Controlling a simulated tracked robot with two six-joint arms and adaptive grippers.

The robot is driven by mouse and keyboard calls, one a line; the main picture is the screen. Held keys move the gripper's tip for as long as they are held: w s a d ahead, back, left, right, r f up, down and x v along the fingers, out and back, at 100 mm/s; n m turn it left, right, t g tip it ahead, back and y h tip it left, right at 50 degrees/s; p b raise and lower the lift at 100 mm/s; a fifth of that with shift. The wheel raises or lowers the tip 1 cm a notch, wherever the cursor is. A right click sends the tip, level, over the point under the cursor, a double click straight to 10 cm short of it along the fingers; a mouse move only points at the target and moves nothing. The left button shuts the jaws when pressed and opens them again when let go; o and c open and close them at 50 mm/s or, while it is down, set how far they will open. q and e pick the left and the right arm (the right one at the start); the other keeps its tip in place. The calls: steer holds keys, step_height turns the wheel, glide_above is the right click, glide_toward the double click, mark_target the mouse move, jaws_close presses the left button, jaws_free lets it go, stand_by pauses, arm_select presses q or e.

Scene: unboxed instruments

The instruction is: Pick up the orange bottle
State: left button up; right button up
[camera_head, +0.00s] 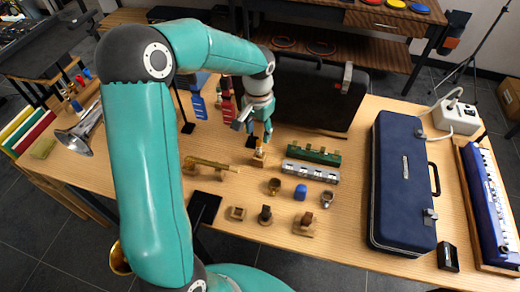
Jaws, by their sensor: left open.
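My left gripper (255,130) points down over the middle of the wooden table (345,215). Its fingers are open, with nothing seen held between them. A small object with an orange-tan top (260,152) stands on the table just below the fingertips; it may be the orange bottle, but it is too small to be sure. I cannot tell whether the fingers touch it. My right gripper is not in view.
A green strip (314,154) and a silver strip (312,171) lie right of the gripper. A blue item (300,192) and several small pieces stand in front. A blue case (403,185) lies right; a black case (305,95) stands behind. A brass piece (210,164) lies left.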

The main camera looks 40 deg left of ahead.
mark_target(260, 157)
arm_select(q)
steer(key=shift+d+f+p, duration=0.15)
steer(key=shift+f+p, duration=0.55)
steer(key=shift+f, duration=3.65)
jaws_close()
